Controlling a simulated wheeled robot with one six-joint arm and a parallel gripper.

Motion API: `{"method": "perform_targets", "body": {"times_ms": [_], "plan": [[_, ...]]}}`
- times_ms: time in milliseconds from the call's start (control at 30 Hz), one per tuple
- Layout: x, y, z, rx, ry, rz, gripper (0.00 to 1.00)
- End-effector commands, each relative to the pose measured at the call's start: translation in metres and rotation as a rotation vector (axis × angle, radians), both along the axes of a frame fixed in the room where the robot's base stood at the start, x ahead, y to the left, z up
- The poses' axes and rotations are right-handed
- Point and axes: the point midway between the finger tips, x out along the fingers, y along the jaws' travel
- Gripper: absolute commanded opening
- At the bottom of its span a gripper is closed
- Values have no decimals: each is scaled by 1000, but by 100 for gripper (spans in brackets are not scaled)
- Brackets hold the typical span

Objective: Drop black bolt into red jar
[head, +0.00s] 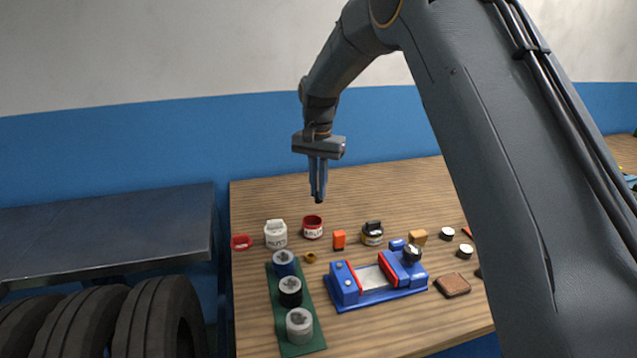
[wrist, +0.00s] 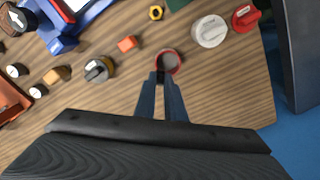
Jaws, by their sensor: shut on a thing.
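My gripper (head: 318,198) is above the table, pointing down, with its fingers close together. A small dark thing, the black bolt (head: 318,200), shows at the fingertips; most of it is hidden by the fingers. In the wrist view my gripper (wrist: 161,78) has its tips over the near edge of the red jar (wrist: 169,62). In the head view the red jar (head: 313,228), open with a white label, stands on the table below the fingertips. The bolt is apart from the jar, a little above it.
A white jar (head: 276,234) and a red lid (head: 241,242) are left of the red jar. An orange block (head: 339,239), a dark-topped jar (head: 372,234) and a blue vise (head: 375,283) are to the right and front. A green mat (head: 305,338) holds three cylinders.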

Motion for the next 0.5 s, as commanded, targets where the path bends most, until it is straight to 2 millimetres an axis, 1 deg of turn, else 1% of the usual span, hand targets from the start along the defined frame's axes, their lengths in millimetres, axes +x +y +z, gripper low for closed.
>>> {"method": "perform_targets", "body": {"times_ms": [33,200,467,500], "plan": [[1,0,-9,0,0,0,0],[0,0,-20,0,0,0,0],[0,0,-20,0,-1,0,0],[0,0,-20,0,-1,0,11]]}}
